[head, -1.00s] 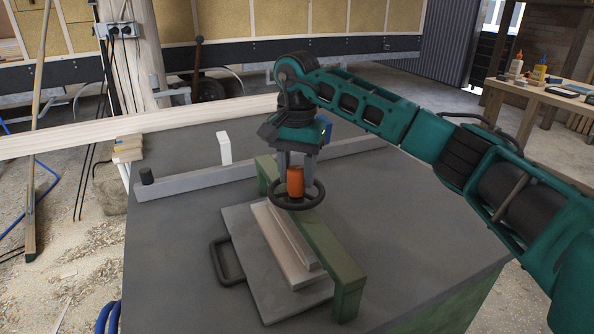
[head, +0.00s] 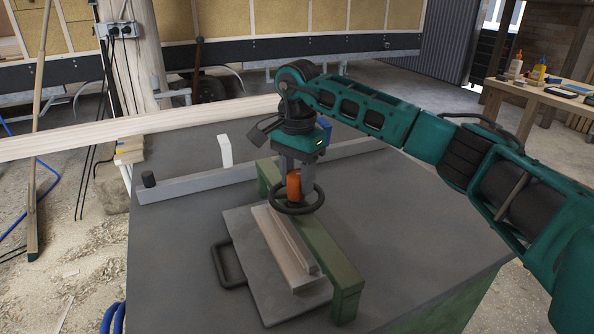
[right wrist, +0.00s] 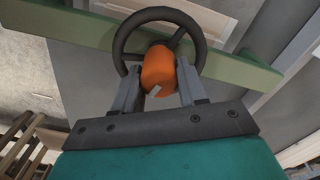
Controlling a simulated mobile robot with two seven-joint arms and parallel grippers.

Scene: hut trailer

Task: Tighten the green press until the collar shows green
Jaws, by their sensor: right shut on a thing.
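The green press (head: 336,268) stands on the grey worktop as a green beam over a grey plate (head: 252,278) and a stack of pale boards (head: 284,246). A black handwheel (head: 284,208) with an orange knob (head: 293,184) sits above the beam. My right gripper (head: 296,183) is over the wheel, pointing down, its fingers shut on the orange knob. The right wrist view shows the knob (right wrist: 158,70) between both fingers, with the wheel rim (right wrist: 123,40) behind it. I cannot make out a collar or its colour. My left gripper is in neither current view.
A grey rail (head: 205,182) with a black knob (head: 148,179) and a white upright block (head: 225,150) lie behind the press. A long pale timber (head: 60,142) crosses at the left. The worktop right of the press is clear. A bench with bottles (head: 538,72) stands at the far right.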

